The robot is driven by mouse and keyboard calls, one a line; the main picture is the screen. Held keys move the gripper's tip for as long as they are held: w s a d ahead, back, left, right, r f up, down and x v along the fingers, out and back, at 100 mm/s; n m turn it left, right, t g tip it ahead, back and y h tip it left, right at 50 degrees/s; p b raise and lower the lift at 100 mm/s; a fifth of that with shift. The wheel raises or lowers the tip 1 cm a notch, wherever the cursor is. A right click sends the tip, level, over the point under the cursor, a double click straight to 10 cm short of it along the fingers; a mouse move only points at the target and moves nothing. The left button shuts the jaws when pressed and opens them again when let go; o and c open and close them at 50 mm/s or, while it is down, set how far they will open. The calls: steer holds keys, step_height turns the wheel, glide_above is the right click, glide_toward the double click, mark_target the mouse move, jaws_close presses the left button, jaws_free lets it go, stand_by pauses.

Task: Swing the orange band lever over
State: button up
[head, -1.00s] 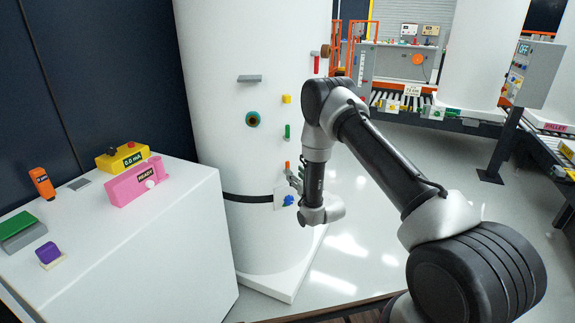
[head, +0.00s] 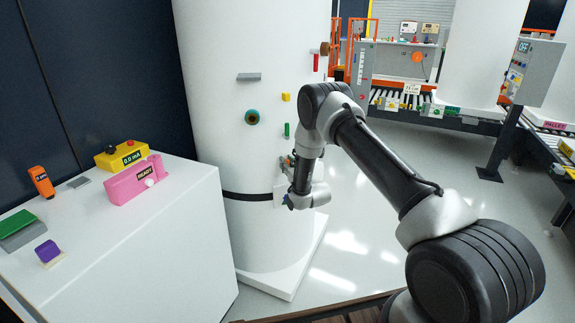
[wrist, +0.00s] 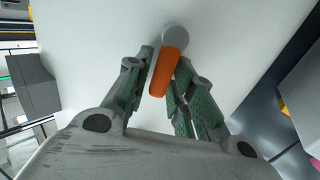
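The orange lever (wrist: 161,77) shows in the wrist view, mounted by a round grey hub (wrist: 175,40) on the white tank wall. In the head view the large white tank (head: 225,130) carries a black band (head: 240,197). My gripper is low at the tank's right side there, mostly hidden by my own wrist, and its hold on the lever cannot be made out.
A white cabinet (head: 130,250) with several coloured devices stands at left. Open floor (head: 350,220) lies right of the tank.

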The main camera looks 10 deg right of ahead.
mark_target(275, 169)
jaws_close()
steer(key=shift+a+n, duration=0.1)
steer(key=shift+n, duration=0.2)
steer(key=n, duration=0.2)
steer(key=a+n, duration=0.1)
steer(key=n, duration=0.1)
steer(key=a+f+n, duration=0.1)
steer(key=n, duration=0.2)
steer(key=shift+s+a, duration=0.25)
steer(key=shift+s, duration=0.1)
steer(key=n, duration=0.1)
steer(key=a+f+n, duration=0.1)
steer(key=n, duration=0.1)
steer(key=shift+s+n, duration=0.1)
steer(key=shift+n, duration=0.2)
steer(key=shift+s+a+f+n, duration=0.15)
steer(key=shift+f+n, duration=0.2)
steer(key=shift+n, duration=0.65)
steer(key=shift+w+a+f+n, duration=0.1)
steer(key=shift+f+n, duration=0.25)
steer(key=shift+n, duration=0.65)
